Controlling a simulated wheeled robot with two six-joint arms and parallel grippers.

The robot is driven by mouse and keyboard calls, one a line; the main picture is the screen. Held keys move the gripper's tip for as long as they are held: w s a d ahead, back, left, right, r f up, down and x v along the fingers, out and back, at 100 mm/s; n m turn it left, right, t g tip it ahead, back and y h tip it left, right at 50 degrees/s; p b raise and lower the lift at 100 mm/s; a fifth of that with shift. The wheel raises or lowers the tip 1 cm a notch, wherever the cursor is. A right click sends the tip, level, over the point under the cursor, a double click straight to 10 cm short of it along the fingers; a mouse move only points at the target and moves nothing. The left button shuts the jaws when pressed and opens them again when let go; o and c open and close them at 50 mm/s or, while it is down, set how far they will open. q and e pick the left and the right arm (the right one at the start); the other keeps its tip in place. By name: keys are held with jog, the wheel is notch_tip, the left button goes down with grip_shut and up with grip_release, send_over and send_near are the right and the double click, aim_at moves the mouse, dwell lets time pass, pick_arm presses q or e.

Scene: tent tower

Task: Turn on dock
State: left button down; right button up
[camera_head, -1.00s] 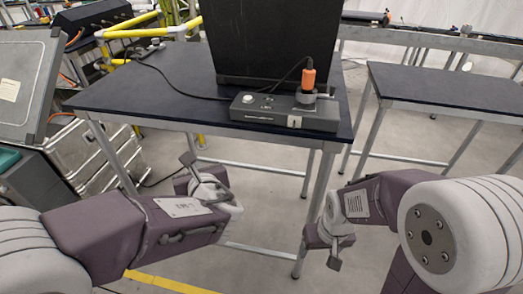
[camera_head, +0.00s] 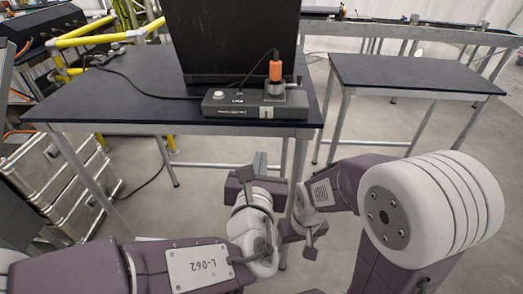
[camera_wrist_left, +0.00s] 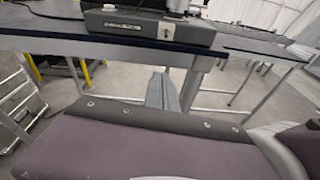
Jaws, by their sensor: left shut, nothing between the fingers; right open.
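The dock is a long dark grey box (camera_head: 240,112) at the front edge of a dark-topped table. A round white button (camera_head: 218,95) is on its top left, and an orange plug (camera_head: 276,71) stands upright on its right end. It also shows at the top of the left wrist view (camera_wrist_left: 148,32). My left gripper (camera_head: 253,172) is shut and empty, below and in front of the table edge, under the dock. Its grey fingers also show in the left wrist view (camera_wrist_left: 162,92). My right gripper (camera_head: 304,222) is open and empty, lower and just right of the left one.
A large black panel (camera_head: 230,40) stands behind the dock on the table (camera_head: 120,95). A cable runs left from the dock. A second, empty table (camera_head: 415,75) is at the right. Metal cases (camera_head: 50,175) stand at the left. My two grippers are close together.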

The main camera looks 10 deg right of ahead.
aim_at(265, 123)
pick_arm(q)
jog(key=w+d, duration=0.1)
jog(key=w, duration=0.1)
jog(key=w+d, duration=0.1)
jog(key=w, duration=0.2)
jog(key=w+d+r+p, duration=0.1)
jog(key=w, duration=0.2)
jog(key=shift+w, duration=0.2)
jog(key=shift+w+r, duration=0.1)
jog(key=shift+r, duration=0.45)
